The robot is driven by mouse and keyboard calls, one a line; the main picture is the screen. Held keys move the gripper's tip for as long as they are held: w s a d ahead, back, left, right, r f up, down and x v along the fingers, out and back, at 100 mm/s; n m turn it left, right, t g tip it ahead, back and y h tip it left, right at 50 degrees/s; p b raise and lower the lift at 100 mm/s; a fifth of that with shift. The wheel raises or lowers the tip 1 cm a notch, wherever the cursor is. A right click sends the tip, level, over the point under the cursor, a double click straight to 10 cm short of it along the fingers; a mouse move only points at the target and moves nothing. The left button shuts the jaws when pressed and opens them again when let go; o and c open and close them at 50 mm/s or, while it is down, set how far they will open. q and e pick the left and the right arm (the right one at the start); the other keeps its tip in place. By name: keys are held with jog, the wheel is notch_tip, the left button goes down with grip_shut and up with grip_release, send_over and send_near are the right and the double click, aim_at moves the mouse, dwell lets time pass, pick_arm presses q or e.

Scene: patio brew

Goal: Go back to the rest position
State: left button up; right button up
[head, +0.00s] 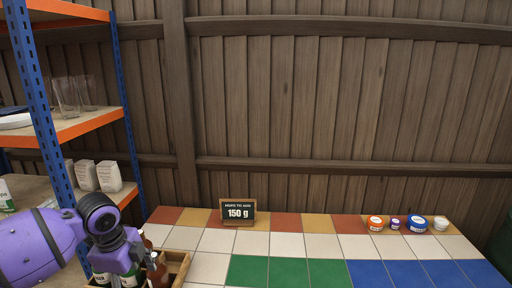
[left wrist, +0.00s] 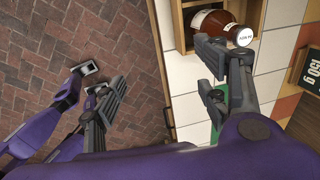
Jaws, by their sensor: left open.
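My left gripper (left wrist: 160,62) is open and empty in the left wrist view, its two dark fingers spread wide. Its right finger is near a brown bottle (left wrist: 215,24) with a white cap in a wooden crate; I cannot tell whether they touch. In the head view my left arm comes in at the lower left, and its gripper hangs over the crate (head: 183,264), with the fingers mostly hidden. Brown bottles (head: 158,272) show beside it. My right gripper is not seen.
A tiled counter (head: 290,245) carries a 150 g sign (head: 238,212) and several small tubs (head: 416,223) at the right. A shelf with an orange edge (head: 95,121) stands close at the left, with glasses (head: 68,97) and white bags (head: 108,176). The counter's middle is clear.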

pick_arm(q)
jog(key=w+d+f+n+t+h, duration=0.2)
jog(key=w+d+n+t, duration=0.15)
jog(key=w+d, duration=0.35)
jog(key=s+d+f+n+t+h, duration=0.2)
jog(key=s+d+f+n+t, duration=0.15)
jog(key=d+f, duration=0.4)
jog(key=s+a+f+n+y, duration=0.1)
jog(key=s+f+n, duration=0.2)
jog(key=s+f, duration=0.3)
jog(key=s+a+f+n+y, duration=0.1)
jog(key=s+f+n, duration=0.3)
jog(key=s, duration=1.2)
jog(key=s+a+f+n+y, duration=0.1)
jog(key=s+f+n, duration=0.3)
jog(key=s+f, duration=0.3)
jog(key=s, duration=0.4)
jog(key=shift+f+y+p, duration=0.3)
jog(key=shift+y+p, duration=0.05)
jog(key=shift+y, duration=0.05)
pick_arm(e)
jog(key=shift+w+r, duration=0.35)
jog(key=shift+w, duration=0.45)
